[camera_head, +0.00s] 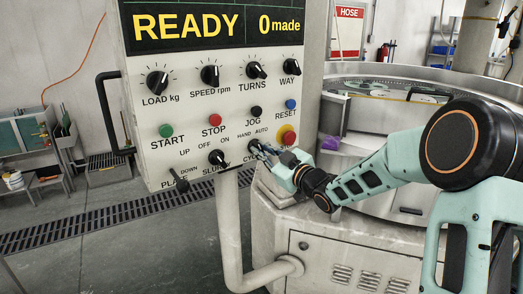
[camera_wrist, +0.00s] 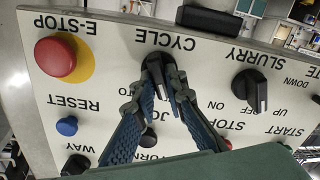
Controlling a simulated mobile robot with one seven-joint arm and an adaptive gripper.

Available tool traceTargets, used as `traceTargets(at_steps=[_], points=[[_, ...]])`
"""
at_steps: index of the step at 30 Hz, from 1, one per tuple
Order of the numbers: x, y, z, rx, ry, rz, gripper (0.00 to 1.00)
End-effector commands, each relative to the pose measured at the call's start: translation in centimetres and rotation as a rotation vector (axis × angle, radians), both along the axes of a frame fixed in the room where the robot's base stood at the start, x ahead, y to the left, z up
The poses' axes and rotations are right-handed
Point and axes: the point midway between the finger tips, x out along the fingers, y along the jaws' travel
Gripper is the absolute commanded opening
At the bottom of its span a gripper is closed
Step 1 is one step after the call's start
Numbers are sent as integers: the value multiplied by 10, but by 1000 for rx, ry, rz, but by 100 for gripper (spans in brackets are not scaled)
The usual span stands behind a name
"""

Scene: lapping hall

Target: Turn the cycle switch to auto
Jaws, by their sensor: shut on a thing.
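The cycle switch, a black knob, sits at the lower right of the control panel (camera_head: 140,120). In the wrist view, which shows the panel upside down, the cycle switch (camera_wrist: 154,66) is at the upper middle beside the CYCLE lettering. My gripper (camera_head: 262,150) reaches it from the right. In the wrist view my gripper (camera_wrist: 159,83) has its two blue-grey fingers closed on the knob from both sides. The knob's light mark points away from the CYCLE lettering, slightly right in that view.
The slurry switch (camera_head: 217,157) is left of the cycle switch. The red E-stop button (camera_head: 287,134) is close above my gripper, and the blue reset button (camera_head: 291,104) is higher. The plate lever (camera_head: 179,182) is at lower left. A pale pipe (camera_head: 229,225) runs below the panel.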

Motion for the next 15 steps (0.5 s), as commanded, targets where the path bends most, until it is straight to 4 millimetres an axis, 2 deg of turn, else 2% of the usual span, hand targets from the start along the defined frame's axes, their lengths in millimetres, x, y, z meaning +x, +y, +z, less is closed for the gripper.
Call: traceTargets(at_steps=[15], points=[[1,-2,1,341,286,-2,0]])
